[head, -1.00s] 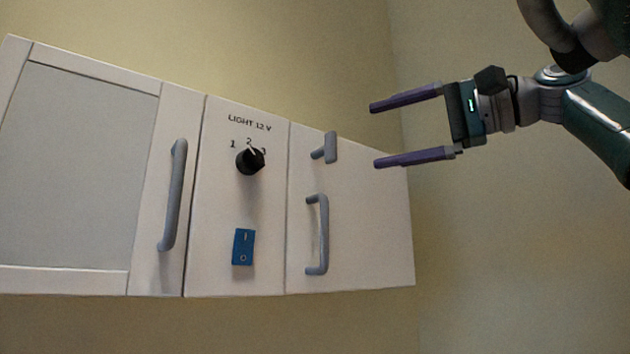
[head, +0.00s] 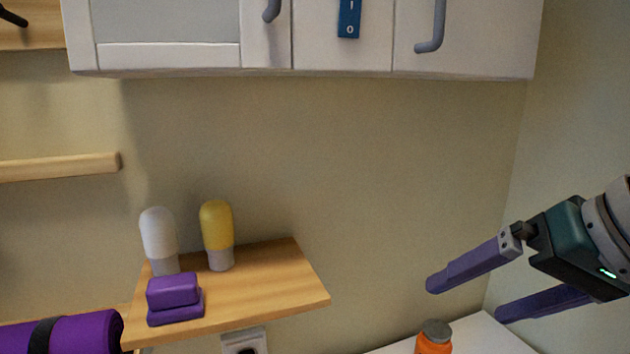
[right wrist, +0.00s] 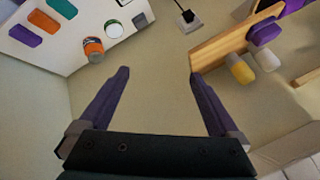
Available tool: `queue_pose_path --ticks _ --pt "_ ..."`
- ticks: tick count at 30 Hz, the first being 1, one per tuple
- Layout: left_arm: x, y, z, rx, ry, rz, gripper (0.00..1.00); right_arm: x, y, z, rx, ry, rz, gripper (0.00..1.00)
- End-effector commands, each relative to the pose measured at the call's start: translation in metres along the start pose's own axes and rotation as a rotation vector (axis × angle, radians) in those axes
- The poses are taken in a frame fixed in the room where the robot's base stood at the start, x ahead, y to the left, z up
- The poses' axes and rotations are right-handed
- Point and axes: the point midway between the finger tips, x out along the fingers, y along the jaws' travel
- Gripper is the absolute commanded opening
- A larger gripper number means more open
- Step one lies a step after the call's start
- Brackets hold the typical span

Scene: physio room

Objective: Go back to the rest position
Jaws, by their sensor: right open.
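My right gripper (head: 465,285) is at the lower right of the head view, in front of the wall. Its two purple fingers are apart with nothing between them. The right wrist view also shows the open fingers (right wrist: 158,85), with bare wall and open air between them. My left gripper is in neither view.
A white wall cabinet (head: 340,60) hangs above. A wooden shelf (head: 275,290) holds a white bottle (head: 158,240), a yellow bottle (head: 217,235) and a purple block (head: 174,298). An orange jar (head: 434,340) stands on a white surface (head: 490,335) below. A purple roll (head: 85,332) lies lower left.

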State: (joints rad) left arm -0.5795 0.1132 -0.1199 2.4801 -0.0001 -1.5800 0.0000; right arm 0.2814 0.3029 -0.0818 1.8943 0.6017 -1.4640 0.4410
Motion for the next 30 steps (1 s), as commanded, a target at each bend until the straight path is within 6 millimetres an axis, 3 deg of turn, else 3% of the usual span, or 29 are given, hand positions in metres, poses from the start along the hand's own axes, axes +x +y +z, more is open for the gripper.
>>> queue_pose_path --ticks 1,3,6,12,18,20,30 --pt "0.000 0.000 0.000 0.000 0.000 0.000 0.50 0.005 0.009 0.037 -0.051 -0.040 0.041 0.97" --pt "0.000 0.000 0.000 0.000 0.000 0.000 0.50 0.005 0.021 0.080 -0.128 -0.082 0.101 0.97" --pt "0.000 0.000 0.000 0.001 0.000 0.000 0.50 -0.003 0.035 0.128 -0.214 -0.133 0.170 0.97" --pt "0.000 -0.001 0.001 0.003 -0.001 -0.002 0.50 -0.031 0.054 0.192 -0.327 -0.218 0.269 0.97" --pt "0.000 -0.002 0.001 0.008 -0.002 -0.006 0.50 -0.066 0.067 0.237 -0.403 -0.297 0.353 0.97" --pt "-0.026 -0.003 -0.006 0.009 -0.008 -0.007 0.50 -0.085 0.055 0.219 -0.406 -0.288 0.352 0.97" --pt "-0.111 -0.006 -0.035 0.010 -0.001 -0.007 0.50 -0.151 0.016 0.177 -0.403 -0.288 0.350 0.97"
